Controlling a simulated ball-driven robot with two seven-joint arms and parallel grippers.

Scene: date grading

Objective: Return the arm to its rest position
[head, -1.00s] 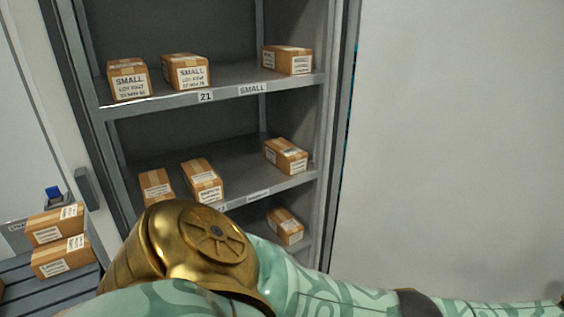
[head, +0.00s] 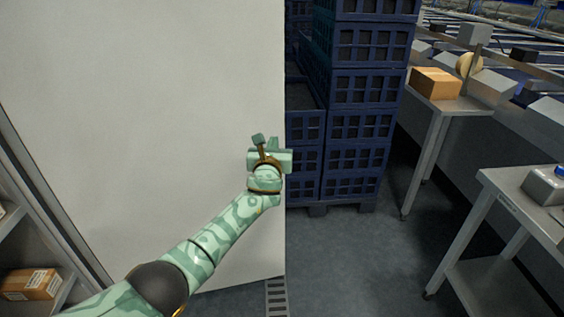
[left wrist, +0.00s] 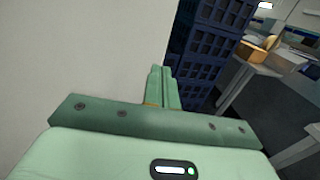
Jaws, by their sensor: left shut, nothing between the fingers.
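My left arm reaches in from the lower left of the head view, pale green with darker swirls. Its gripper (head: 268,148) is held up in front of the right edge of a plain white panel (head: 150,110). In the left wrist view the two green fingers (left wrist: 162,88) are together with nothing between them. The white panel fills the left of that view. My right gripper is in neither view.
Stacked blue crates (head: 362,130) stand just right of the panel. Farther right, a metal table (head: 455,104) carries a cardboard box (head: 436,83). A nearer table (head: 520,185) is at the right edge. Grey floor (head: 375,255) lies open between. A shelf carton (head: 30,284) shows lower left.

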